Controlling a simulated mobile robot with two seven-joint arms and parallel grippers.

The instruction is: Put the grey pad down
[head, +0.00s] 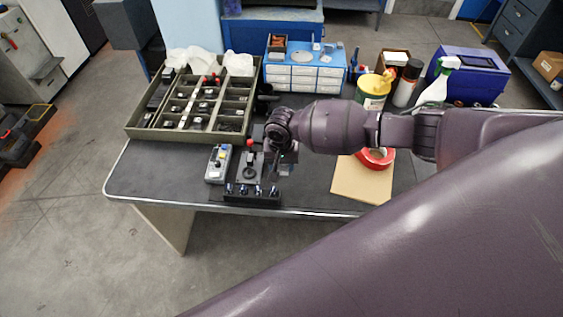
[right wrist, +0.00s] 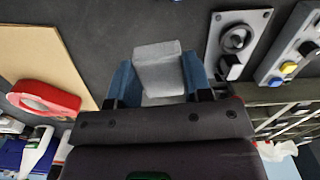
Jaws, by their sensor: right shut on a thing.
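The grey pad (right wrist: 158,68) is a light grey block between the two blue fingers of my right gripper (right wrist: 158,80) in the right wrist view. The gripper is shut on it, and the pad's outer end sticks out past the fingertips. Dark tabletop shows around the pad; I cannot tell whether it touches the table. In the head view my right gripper (head: 285,158) is over the bench (head: 312,183), just right of a plate with a round black knob (head: 250,172). The pad is mostly hidden there by my wrist. My left gripper is not in view.
A control box (head: 218,164) stands left of the plate, with a black rack (head: 252,194) at the front edge. Red tape (head: 376,158) lies on cardboard (head: 360,185) to the right. A compartment tray (head: 190,133) and blue drawers (head: 305,75) stand behind. Bare bench lies between gripper and cardboard.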

